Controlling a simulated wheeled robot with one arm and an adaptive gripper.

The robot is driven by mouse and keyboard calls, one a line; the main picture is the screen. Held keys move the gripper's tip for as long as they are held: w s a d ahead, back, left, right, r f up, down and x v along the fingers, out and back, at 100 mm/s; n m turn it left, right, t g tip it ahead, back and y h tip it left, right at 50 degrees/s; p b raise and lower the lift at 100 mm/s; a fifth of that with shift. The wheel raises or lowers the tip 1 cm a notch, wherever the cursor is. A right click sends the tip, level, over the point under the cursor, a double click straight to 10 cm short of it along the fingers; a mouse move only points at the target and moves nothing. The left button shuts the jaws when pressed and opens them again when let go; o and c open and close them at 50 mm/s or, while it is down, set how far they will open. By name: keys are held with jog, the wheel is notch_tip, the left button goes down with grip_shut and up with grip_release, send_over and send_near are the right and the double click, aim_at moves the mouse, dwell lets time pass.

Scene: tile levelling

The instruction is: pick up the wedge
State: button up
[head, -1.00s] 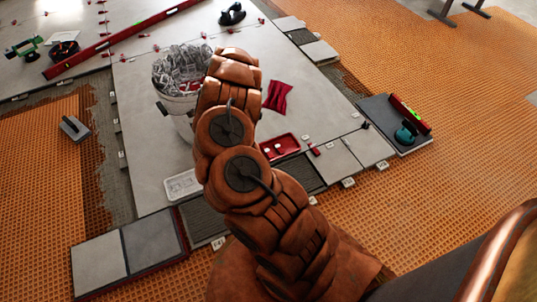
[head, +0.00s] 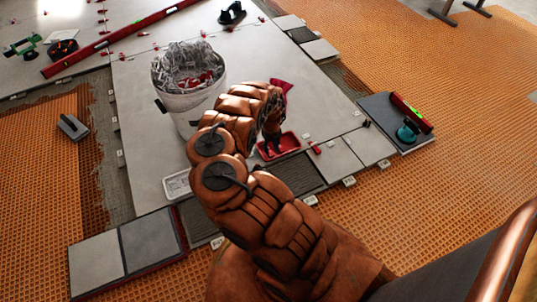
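My gripper (head: 273,143) points down at the left part of a small red tray (head: 291,147) on the large grey tile. It is small and dark here, so I cannot tell whether its fingers are open or shut, or whether they touch anything. It hides part of the tray's inside. A small red piece, which looks like a wedge (head: 314,147), lies on the tile just right of the tray, apart from my gripper. More red pieces (head: 205,77) show among clear clips in the white bucket (head: 195,100).
A red cloth (head: 283,87) lies behind my gripper, partly hidden. A white tray (head: 177,184) is left of my arm. A dark slab (head: 395,128) at right holds a red level (head: 411,113) and a teal suction cup (head: 407,131). A trowel (head: 72,126) lies at left.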

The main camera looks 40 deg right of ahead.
aim_at(271, 154)
jog(key=shift+w+d+f+b, duration=0.1)
jog(key=shift+f+b, duration=0.6)
jog(key=shift+f, duration=0.25)
jog(key=shift+w+d+f+b, duration=0.1)
jog(key=shift+w+f+b, duration=0.05)
jog(key=shift+f+b, duration=0.65)
jog(key=shift+w+d+f+b, duration=0.1)
jog(key=shift+f+b, duration=0.45)
jog(key=shift+f, duration=0.55)
jog(key=c, duration=0.6)
jog(key=shift+o, duration=0.2)
jog(key=shift+r, duration=0.15)
